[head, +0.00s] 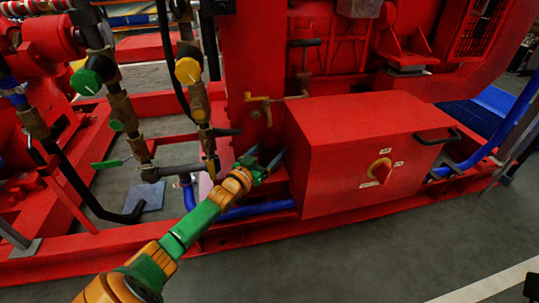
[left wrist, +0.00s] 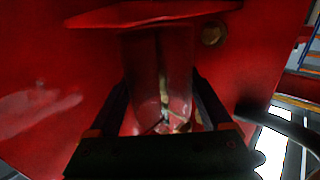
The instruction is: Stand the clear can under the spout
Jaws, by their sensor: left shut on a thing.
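The clear can (left wrist: 160,75) stands between the two dark fingers of my left gripper (left wrist: 165,100) in the left wrist view. Red shows through its wall, and small pale and yellowish shapes show in its lower part. In the head view my left gripper (head: 264,163) is low between the red engine block and the left side of the red box; I cannot make out the can there. A brass tap with a yellow handle (head: 262,100) sits on the red block above the gripper. I cannot tell whether the can is directly under its spout. My right gripper is not in view.
The red control box (head: 365,150) with a rotary switch (head: 380,170) stands close right of my left gripper. Valves and pipes (head: 115,110) stand at the left. A blue hose (head: 255,210) runs low below the gripper. The grey floor (head: 350,255) in front is clear.

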